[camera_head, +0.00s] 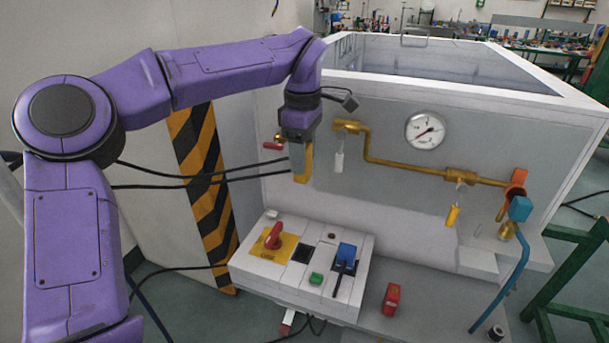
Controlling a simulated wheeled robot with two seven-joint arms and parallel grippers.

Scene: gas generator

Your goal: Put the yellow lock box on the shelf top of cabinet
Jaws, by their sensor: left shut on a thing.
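My left gripper (302,150) comes down from the upper left and is shut on the yellow lock box (304,168). The box hangs in front of the grey panel, above the white control box. The gripper covers part of it, and I cannot tell whether it touches the panel behind. The white cabinet (480,85) has a recessed top inside a raised white rim. A grey ledge (430,318) at its lower front carries a small red box (392,298). My right gripper is out of view.
A brass pipe (400,163) with a gauge (425,130) and hanging tags crosses the panel. The control box (300,270) has a red knob and blue lever. Black cables run left of the gripper. A blue hose (513,270) is at right. Bare ledge lies around the red box.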

